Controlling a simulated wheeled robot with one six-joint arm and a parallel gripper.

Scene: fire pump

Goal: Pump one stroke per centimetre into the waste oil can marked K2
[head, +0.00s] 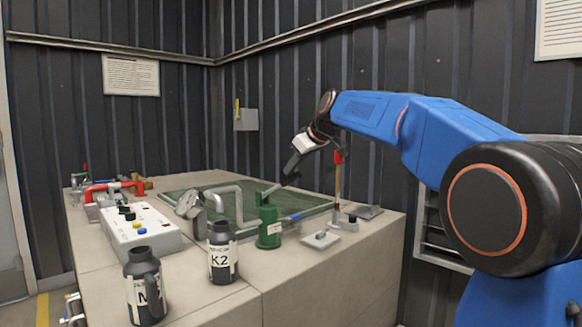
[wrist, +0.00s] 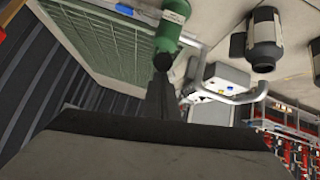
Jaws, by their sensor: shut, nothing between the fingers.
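The can marked K2 (head: 222,262) is dark with a white label and stands upright near the table's front edge. In the wrist view the fingers (wrist: 161,95) reach toward the green cylinder (wrist: 172,28). A dark can (wrist: 263,42) also shows there, its marking unreadable. Any oil level inside K2 is hidden.
Another dark can (head: 146,290), its marking partly turned away, stands at front left. A white button box (head: 150,243), a gauge (head: 189,204) and a grey bent pipe (head: 238,189) are behind. A red-tipped upright rod (head: 338,180) and a small plate (head: 320,240) are at right.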

